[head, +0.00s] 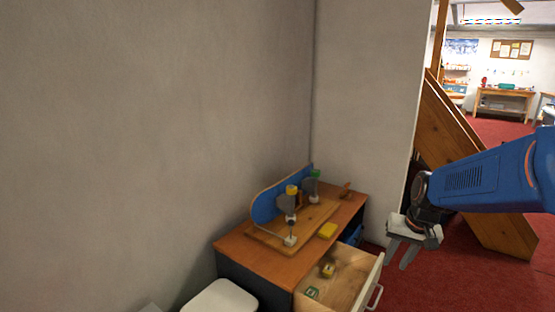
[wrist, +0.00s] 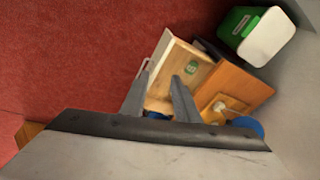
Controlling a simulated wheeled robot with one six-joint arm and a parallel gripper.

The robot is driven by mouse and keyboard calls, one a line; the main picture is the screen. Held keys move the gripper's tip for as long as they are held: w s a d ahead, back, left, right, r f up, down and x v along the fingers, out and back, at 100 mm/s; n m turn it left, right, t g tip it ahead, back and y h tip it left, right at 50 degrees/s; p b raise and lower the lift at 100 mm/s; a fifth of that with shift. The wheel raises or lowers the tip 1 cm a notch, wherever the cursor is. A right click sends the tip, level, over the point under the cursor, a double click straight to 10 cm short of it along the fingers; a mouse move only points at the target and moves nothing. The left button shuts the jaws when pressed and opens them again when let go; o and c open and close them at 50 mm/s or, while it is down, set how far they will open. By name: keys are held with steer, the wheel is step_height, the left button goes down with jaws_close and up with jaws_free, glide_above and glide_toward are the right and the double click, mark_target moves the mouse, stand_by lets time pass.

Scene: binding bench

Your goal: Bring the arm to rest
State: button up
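My blue arm (head: 482,180) reaches in from the right edge of the head view. My gripper (head: 402,254) points down over the red floor, to the right of the bench and its drawer. In the wrist view its two grey fingers (wrist: 158,96) stand apart with nothing between them that they touch. The gripper is open and empty, in the air and clear of the bench.
A wooden panel (head: 450,130) leans behind my arm.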

steer(key=s+a+r+n+t, duration=0.1)
steer(key=s+a+r, duration=0.1)
steer(key=s, duration=0.9)
steer(key=s+a+r+n+t+h, duration=0.1)
steer(key=s+a+r+n, duration=0.1)
steer(key=s, duration=1)
steer(key=shift+s+a+r+n, duration=0.15)
steer(key=shift+a+r+n, duration=0.15)
steer(key=shift+a+r, duration=0.2)
